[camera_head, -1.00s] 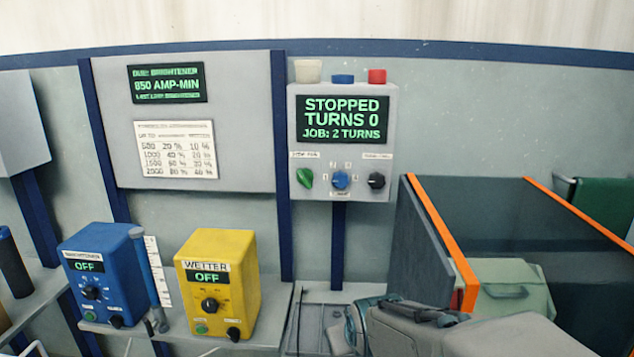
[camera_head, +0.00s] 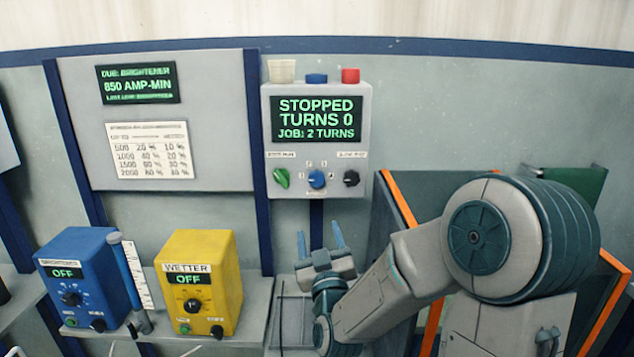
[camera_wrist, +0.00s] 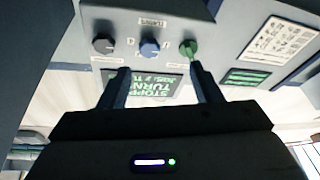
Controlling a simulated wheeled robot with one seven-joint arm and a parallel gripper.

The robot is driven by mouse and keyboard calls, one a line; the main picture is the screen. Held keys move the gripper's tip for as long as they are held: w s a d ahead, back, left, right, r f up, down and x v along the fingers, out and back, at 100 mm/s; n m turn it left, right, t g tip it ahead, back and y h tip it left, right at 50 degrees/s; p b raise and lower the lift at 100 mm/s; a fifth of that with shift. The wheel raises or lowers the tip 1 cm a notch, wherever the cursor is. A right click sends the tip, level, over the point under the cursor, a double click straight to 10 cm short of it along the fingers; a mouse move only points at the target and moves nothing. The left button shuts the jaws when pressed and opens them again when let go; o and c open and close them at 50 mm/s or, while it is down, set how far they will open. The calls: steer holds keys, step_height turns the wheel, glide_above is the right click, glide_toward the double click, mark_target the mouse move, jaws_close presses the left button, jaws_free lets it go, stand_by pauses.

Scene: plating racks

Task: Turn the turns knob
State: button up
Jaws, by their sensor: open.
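The turns knob (camera_head: 317,179) is a blue dial in the middle of a row of three on a grey control box (camera_head: 363,125). Its display (camera_head: 316,119) reads "STOPPED, TURNS 0, JOB: 2 TURNS". In the wrist view, which shows the panel upside down, the turns knob (camera_wrist: 149,49) lies just beyond and between my fingertips. My gripper (camera_head: 319,237) is open and empty, below the box with its fingers pointing up. It also shows in the wrist view (camera_wrist: 160,70). It is apart from the knob. The knob's exact pointer setting is too small to read.
A green knob (camera_head: 281,178) and a black knob (camera_head: 351,178) flank the blue one closely. Blue (camera_head: 85,275) and yellow (camera_head: 200,283) dosing boxes, both reading OFF, stand at left. An orange-edged tank (camera_head: 398,200) stands at right, partly behind my arm.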

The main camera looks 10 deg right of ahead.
mark_target(317, 181)
steer(key=shift+m+t+h, duration=0.4)
steer(key=shift+t, duration=0.1)
steer(key=p+x, duration=0.1)
steer(key=x, duration=0.3)
steer(key=p+x, duration=0.2)
steer(key=x, duration=0.3)
steer(key=d+r+p+x, duration=0.1)
steer(key=x, duration=0.4)
steer(key=shift+s+a, duration=0.1)
steer(key=shift+s, duration=0.2)
steer(key=shift+c, duration=0.2)
steer(key=c, duration=0.9)
